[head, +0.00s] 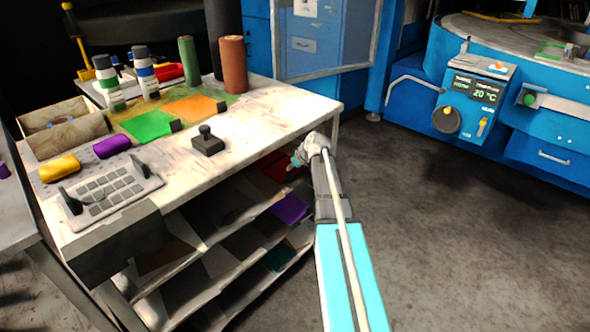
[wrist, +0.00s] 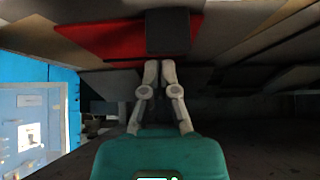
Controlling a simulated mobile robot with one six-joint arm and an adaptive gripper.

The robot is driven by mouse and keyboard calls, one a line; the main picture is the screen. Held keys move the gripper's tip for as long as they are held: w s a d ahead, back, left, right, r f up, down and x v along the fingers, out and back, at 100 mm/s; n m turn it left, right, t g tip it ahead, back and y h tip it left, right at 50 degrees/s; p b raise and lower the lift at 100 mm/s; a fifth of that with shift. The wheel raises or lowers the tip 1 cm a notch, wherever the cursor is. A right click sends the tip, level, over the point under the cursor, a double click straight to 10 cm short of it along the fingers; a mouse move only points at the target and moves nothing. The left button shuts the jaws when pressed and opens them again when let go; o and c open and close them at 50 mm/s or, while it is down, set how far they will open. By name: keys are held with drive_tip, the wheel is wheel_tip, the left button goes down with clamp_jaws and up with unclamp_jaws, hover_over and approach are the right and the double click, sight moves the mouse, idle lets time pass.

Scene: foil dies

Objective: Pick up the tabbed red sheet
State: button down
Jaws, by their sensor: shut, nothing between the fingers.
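The red sheet (head: 277,166) lies on the upper shelf of the rack under the worktop, partly hidden by the worktop edge and my arm. In the wrist view the red sheet (wrist: 100,38) spans the top, with its dark block-like tab (wrist: 168,32) at the near edge. My gripper (head: 293,163) is at the open side of the shelf, beside the red sheet. In the wrist view my gripper (wrist: 155,66) is shut and empty, its fingertips just below the tab in the picture. I cannot tell whether they touch it.
A purple sheet (head: 289,209) and a teal sheet (head: 279,258) lie on lower shelves. The worktop (head: 305,98) above holds a green sheet (head: 148,125), an orange sheet (head: 193,107), bottles, rolls and a dark stamp-like block (head: 207,143). The floor (head: 450,230) to the right is clear.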

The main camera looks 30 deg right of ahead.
drive_tip(key=shift+b+x, duration=0.4)
drive_tip(key=shift+x, duration=0.4)
drive_tip(key=s+d, duration=0.2)
drive_tip(key=s, duration=0.5)
drive_tip(key=shift+s+d, duration=0.4)
drive_tip(key=shift+r, duration=0.1)
drive_tip(key=p+v, duration=0.7)
drive_tip(key=v, duration=0.2)
drive_tip(key=shift+s+r+p, duration=0.2)
drive_tip(key=shift+r+p, duration=0.15)
drive_tip(key=shift+p, duration=0.05)
drive_tip(key=shift+d, duration=0.1)
